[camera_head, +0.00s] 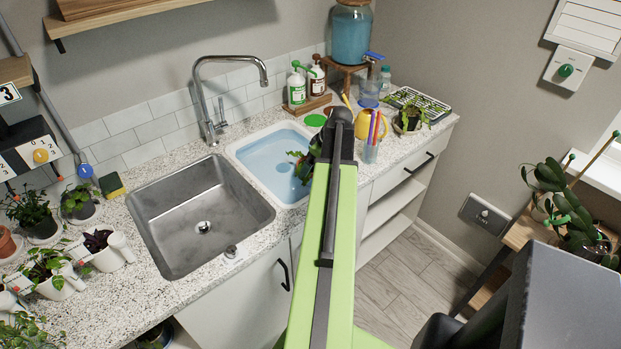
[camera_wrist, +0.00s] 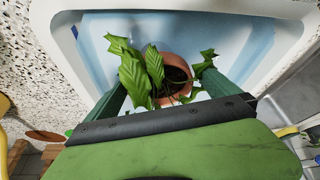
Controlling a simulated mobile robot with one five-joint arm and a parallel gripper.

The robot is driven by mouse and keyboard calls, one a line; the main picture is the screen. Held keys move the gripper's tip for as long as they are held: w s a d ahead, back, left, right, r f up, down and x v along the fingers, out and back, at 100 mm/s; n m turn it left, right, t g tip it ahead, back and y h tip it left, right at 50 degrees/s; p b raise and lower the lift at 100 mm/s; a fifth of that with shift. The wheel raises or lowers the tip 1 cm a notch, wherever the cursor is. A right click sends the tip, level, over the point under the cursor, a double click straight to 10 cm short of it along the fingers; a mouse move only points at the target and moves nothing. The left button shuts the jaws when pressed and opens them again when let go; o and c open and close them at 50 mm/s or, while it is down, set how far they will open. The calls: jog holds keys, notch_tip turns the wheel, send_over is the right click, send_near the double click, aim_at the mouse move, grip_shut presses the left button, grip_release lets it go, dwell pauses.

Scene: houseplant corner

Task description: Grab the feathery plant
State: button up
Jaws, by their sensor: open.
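A plant with broad, pointed green leaves (camera_wrist: 132,72) stands in a terracotta pot (camera_wrist: 178,72) in the white basin with blue water, in the wrist view. Its leaves (camera_head: 303,165) show beside my arm in the head view; the rest is hidden. My gripper (camera_wrist: 165,82) is open, with one dark green finger on each side of the pot and leaves. I cannot tell whether the fingers touch it. This plant does not look clearly feathery. A fine-leaved plant (camera_head: 30,332) at the counter's bottom left looks more feathery, but it is cut off.
The basin (camera_head: 240,150) has raised white walls around the pot. A steel sink (camera_head: 200,215) with a tall faucet (camera_head: 205,100) lies to its left. A cup of pens (camera_head: 371,150) and a yellow watering can (camera_head: 368,122) stand close to my arm. Several potted plants crowd the left counter.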

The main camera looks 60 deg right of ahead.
jog(key=b+x, duration=0.4)
jog(key=x, duration=0.1)
jog(key=shift+w+d, duration=0.2)
jog(key=shift+w, duration=0.2)
jog(key=shift+r, duration=0.25)
jog(key=c, duration=1.8)
jog(key=shift+o, duration=0.2)
notch_tip(320, 180, up, 10)
jog(key=p, duration=1)
